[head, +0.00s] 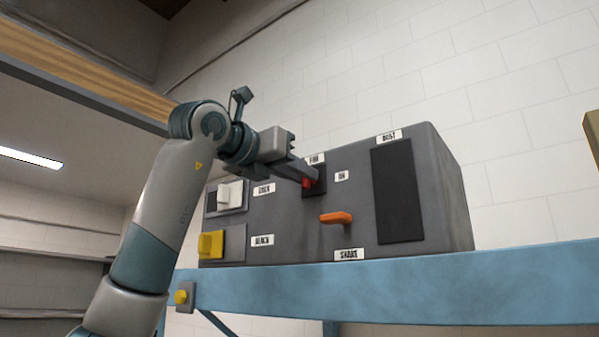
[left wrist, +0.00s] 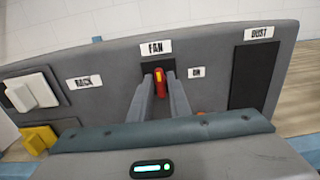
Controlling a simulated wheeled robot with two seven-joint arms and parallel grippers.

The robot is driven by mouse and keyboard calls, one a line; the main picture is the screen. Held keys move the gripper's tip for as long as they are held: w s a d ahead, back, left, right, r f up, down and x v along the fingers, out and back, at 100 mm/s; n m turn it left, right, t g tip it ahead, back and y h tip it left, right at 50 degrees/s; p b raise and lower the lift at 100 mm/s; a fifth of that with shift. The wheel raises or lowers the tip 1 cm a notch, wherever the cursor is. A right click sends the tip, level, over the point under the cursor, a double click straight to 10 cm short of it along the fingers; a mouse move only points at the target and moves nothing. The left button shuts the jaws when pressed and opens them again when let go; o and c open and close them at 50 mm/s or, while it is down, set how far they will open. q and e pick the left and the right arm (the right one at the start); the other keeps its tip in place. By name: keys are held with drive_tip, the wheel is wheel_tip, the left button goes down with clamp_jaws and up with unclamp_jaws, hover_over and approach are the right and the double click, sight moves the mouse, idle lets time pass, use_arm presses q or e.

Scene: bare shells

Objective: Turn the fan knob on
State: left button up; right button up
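The red fan knob (head: 308,183) sits on a dark plate under the FAN label on the front of a grey panel box (head: 290,215). A small ON label (head: 341,175) is to its right. In the left wrist view the knob (left wrist: 160,79) has a yellow-orange mark and stands close to upright, off the ON side. My left gripper (head: 306,178) reaches the knob, with one fingertip close on each side. The gap between the fingers is narrow, and they look shut on the knob. The fingers hide part of it. My right gripper is not in view.
An orange lever (head: 336,217) sticks out below the knob. A white switch (head: 230,194) and a yellow switch (head: 211,244) are at the left. A dark DUST panel (head: 398,191) is at the right. The box stands on a blue beam (head: 420,287).

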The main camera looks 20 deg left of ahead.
use_arm(q)
clamp_jaws()
drive_tip(key=shift+r+m, duration=0.1)
drive_tip(key=shift+m, duration=0.3)
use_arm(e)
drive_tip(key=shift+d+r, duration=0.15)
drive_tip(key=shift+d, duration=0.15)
use_arm(q)
drive_tip(key=m+p, duration=0.1)
drive_tip(key=m, duration=0.4)
drive_tip(key=m+p, duration=0.1)
drive_tip(key=m, duration=0.5)
drive_tip(key=m+p, duration=0.2)
drive_tip(key=m, duration=0.4)
drive_tip(key=shift+d+f, duration=0.25)
drive_tip(key=shift+f, duration=0.05)
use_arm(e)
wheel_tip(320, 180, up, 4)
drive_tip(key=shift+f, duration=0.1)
